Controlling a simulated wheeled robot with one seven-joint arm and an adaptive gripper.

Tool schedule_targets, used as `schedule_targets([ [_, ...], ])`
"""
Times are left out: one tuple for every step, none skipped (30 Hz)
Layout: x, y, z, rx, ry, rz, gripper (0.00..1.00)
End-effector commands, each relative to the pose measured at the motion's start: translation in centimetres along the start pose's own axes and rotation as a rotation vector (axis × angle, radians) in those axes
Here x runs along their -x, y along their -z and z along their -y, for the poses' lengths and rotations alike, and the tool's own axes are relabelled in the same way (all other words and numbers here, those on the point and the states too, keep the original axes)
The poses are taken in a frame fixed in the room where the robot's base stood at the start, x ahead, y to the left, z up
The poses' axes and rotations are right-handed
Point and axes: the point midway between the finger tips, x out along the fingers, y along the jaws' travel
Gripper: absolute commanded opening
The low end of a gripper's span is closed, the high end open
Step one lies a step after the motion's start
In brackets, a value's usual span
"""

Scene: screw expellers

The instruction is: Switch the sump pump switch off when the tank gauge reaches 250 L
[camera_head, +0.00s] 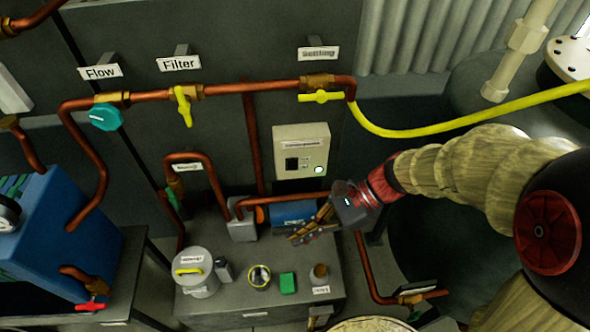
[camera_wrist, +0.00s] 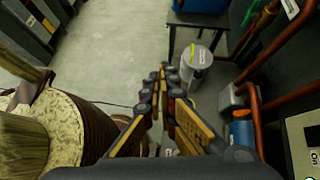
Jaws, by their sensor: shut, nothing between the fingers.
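A beige switch box (camera_head: 301,151) is on the dark wall below the copper pipe. It has a small label too blurred to read, a dark switch (camera_head: 292,164) and a pale lit round light (camera_head: 319,170). In the wrist view the box (camera_wrist: 299,130) is cut by the right edge and shows the word "On". My gripper (camera_head: 302,237) is shut and empty, below the box and apart from it, over the back of the bench. Its fingers come together in the wrist view (camera_wrist: 166,75). I cannot make out a tank gauge reading in either view.
The grey bench (camera_head: 240,308) carries a lidded pot (camera_head: 196,272), a green block (camera_head: 287,283) and a blue cylinder (camera_head: 293,212). Copper pipes with yellow valve handles (camera_head: 183,105) run above. A yellow hose (camera_head: 440,130) crosses right. Blue machine (camera_head: 60,240) stands left.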

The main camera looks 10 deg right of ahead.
Motion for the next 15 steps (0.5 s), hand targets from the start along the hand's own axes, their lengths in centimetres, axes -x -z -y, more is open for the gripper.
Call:
schedule_targets([
  [-0.4,0.1,1.0,-0.120,0.012,0.080,0.00],
  [-0.6,0.1,1.7,-0.189,0.021,0.128,0.00],
  [-0.8,0.2,2.6,-0.281,0.033,0.191,0.00],
  [-0.8,0.3,3.4,-0.349,0.043,0.238,0.00],
  [-0.9,0.5,4.1,-0.417,0.052,0.287,0.00],
  [-0.9,0.9,5.2,-0.506,0.064,0.350,0.00],
  [-0.9,1.1,5.9,-0.573,0.073,0.398,0.00],
  [-0.9,1.5,6.7,-0.640,0.082,0.447,0.00],
  [-0.8,2.2,7.7,-0.727,0.094,0.511,0.00],
  [-0.7,2.7,8.5,-0.791,0.102,0.561,0.00],
  [-0.6,3.3,9.2,-0.856,0.112,0.609,0.00],
  [-0.4,4.2,10.2,-0.940,0.124,0.676,0.00],
  [-0.2,5.0,10.9,-1.002,0.133,0.726,0.00],
  [-0.1,5.9,11.5,-1.063,0.141,0.775,0.00],
  [0.2,7.0,12.3,-1.140,0.154,0.841,0.00],
])
